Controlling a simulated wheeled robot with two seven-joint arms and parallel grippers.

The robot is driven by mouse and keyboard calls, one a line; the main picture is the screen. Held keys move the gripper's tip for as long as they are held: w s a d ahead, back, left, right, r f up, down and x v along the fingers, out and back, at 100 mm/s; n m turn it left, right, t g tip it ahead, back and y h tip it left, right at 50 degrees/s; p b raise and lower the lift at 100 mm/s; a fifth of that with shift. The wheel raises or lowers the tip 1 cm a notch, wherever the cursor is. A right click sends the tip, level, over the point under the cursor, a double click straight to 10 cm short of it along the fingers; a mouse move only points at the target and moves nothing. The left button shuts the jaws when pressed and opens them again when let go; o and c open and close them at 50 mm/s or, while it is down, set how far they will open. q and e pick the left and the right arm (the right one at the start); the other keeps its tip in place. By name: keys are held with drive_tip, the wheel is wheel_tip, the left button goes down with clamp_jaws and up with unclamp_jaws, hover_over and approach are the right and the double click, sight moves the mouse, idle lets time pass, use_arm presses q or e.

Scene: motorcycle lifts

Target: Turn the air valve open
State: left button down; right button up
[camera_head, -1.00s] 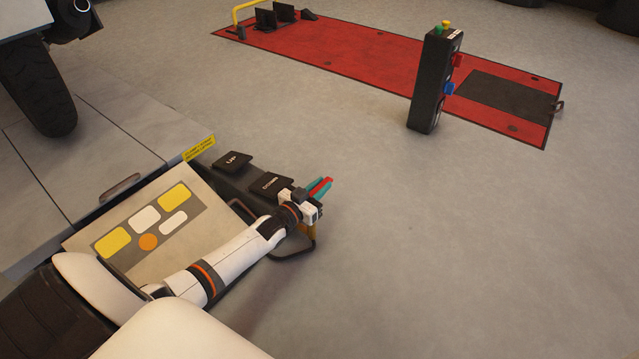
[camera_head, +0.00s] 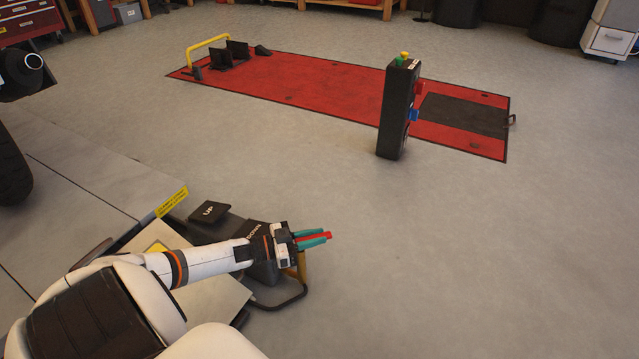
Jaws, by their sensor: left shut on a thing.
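My left gripper (camera_head: 313,239) is in the lower middle of the head view, just right of the DOWN pedal. Its teal fingers are shut on a red handle (camera_head: 328,236), which sticks out to the right between them and seems to be the air valve's lever. A yellow-brown part (camera_head: 301,264) shows just below the gripper, and I cannot tell if it is the valve's body. The gripper hides the handle's inner end. My right gripper is not in view.
The UP pedal (camera_head: 209,212) and the DOWN pedal (camera_head: 254,232) sit beside the near lift (camera_head: 95,195). A dark metal loop (camera_head: 283,305) lies below the gripper. A black control post (camera_head: 394,112) stands before a red lift platform (camera_head: 330,95). The floor to the right is clear.

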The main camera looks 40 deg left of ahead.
use_arm(q)
drive_tip(key=shift+s+d+m+g+h+b, duration=0.15)
drive_tip(key=shift+d+m+g+h+b, duration=0.05)
drive_tip(key=shift+m+g+h+b, duration=0.4)
drive_tip(key=shift+h, duration=0.3)
drive_tip(key=c, duration=1.3)
unclamp_jaws()
